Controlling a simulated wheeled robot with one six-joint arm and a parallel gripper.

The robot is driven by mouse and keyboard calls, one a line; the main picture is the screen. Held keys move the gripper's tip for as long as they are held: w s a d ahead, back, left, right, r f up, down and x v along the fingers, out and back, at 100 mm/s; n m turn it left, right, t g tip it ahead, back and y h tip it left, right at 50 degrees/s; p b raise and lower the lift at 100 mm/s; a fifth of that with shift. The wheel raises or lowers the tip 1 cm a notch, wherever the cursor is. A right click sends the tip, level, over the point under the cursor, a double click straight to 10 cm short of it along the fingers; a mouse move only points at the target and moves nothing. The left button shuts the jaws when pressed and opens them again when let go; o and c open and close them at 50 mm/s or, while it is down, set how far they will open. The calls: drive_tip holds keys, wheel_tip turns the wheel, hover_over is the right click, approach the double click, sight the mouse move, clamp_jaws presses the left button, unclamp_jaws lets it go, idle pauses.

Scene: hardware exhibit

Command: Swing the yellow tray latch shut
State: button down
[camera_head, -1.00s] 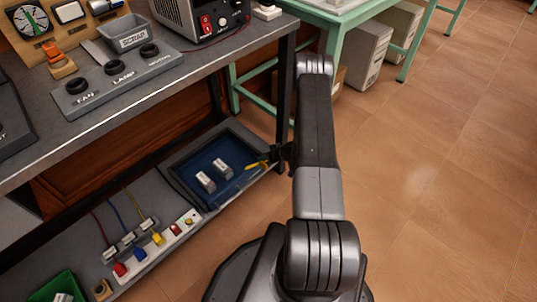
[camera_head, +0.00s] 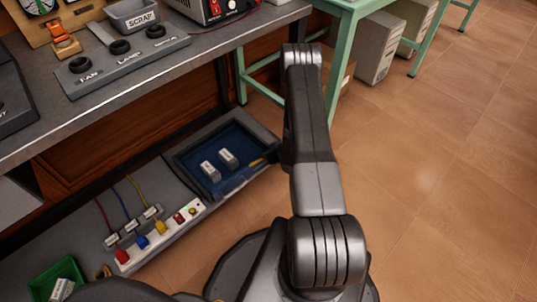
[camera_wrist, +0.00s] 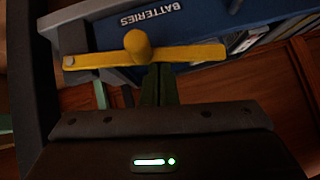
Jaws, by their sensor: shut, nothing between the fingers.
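The yellow tray latch (camera_wrist: 185,54) is a flat bar with a round knob (camera_wrist: 137,45) standing up from it. In the wrist view it lies nearly level across the picture, in front of the tray wall. The blue tray (camera_head: 203,150) is on the low shelf, and its front bears the word BATTERIES (camera_wrist: 151,14). My gripper (camera_wrist: 158,72) is shut and empty, its fingertips right at the latch bar below the knob. I cannot tell whether they touch it. In the head view only a small yellow bit of the latch (camera_head: 257,162) shows beside my arm.
Two pale blocks (camera_head: 219,164) lie in the tray. A power strip (camera_head: 160,237) with coloured plugs is to its left on the shelf. The workbench top (camera_head: 105,105) overhangs the shelf. A green table leg (camera_head: 240,75) stands behind. Floor to the right is open.

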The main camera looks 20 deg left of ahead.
drive_tip(key=shift+s+a+f+b, duration=0.1)
drive_tip(key=shift+s+f+b, duration=0.25)
drive_tip(key=shift+f, duration=0.25)
drive_tip(key=shift+s+a+f+b, duration=0.1)
drive_tip(key=shift+s+f+b, duration=0.15)
drive_tip(key=shift+f, duration=0.3)
drive_tip(key=s+d+r+p, duration=0.1)
drive_tip(key=d+r+p, duration=0.1)
drive_tip(key=r, duration=0.4)
drive_tip(key=s+d+r+p, duration=0.1)
drive_tip(key=d+r+p, duration=0.2)
drive_tip(key=r, duration=0.3)
drive_tip(key=shift+s+d+r+p, duration=0.25)
drive_tip(key=shift+s+d+p, duration=0.1)
drive_tip(key=shift+d, duration=0.4)
